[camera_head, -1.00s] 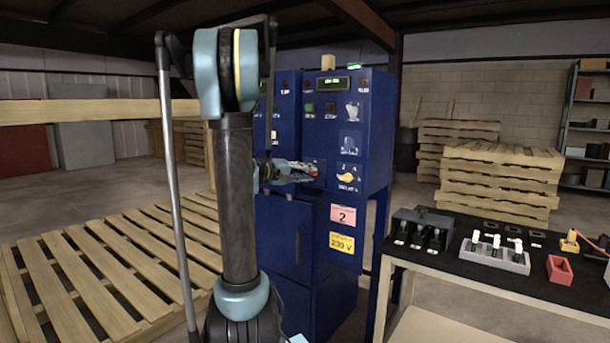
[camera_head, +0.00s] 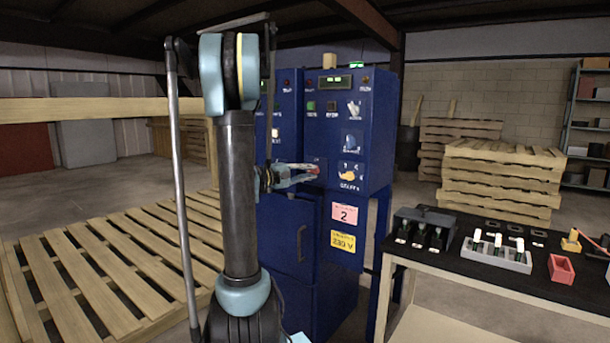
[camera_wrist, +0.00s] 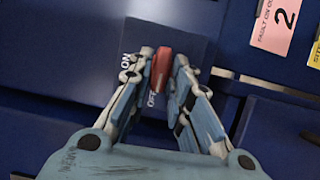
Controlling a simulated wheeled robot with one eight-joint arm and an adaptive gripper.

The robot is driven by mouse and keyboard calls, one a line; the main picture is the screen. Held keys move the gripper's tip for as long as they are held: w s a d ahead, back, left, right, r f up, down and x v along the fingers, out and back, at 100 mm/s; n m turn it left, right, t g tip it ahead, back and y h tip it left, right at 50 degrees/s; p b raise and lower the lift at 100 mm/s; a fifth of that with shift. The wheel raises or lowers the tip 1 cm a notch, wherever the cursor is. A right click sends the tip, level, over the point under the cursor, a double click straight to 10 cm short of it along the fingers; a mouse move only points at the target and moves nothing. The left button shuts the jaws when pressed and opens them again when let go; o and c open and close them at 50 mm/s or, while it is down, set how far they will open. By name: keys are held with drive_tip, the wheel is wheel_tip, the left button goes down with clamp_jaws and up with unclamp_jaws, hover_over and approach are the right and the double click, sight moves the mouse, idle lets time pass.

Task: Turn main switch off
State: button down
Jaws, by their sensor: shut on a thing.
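The main switch is a red handle (camera_wrist: 162,68) on a dark plate (camera_wrist: 185,35) with white ON and OFF lettering, set in the blue cabinet (camera_head: 376,130). My gripper (camera_wrist: 164,58) is shut on the red handle, with one finger on each side of it. In the head view my gripper (camera_head: 313,170) reaches the cabinet front from the left, and a bit of red shows at its tips. The fingers hide part of the handle and lettering, so I cannot tell clearly which mark the handle points to.
A yellow knob (camera_head: 348,175) sits just right of my gripper. Pink (camera_head: 344,214) and yellow (camera_head: 342,242) labels are below. A table (camera_head: 440,273) with switch blocks (camera_head: 494,253) stands at the right. A pallet (camera_head: 110,265) lies at the left.

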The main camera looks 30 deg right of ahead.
drive_tip(key=shift+d, duration=0.1)
drive_tip(key=c, duration=1.6)
unclamp_jaws()
drive_tip(key=shift+d+f, duration=0.1)
drive_tip(key=a, duration=1.2)
drive_tip(key=shift+f, duration=0.15)
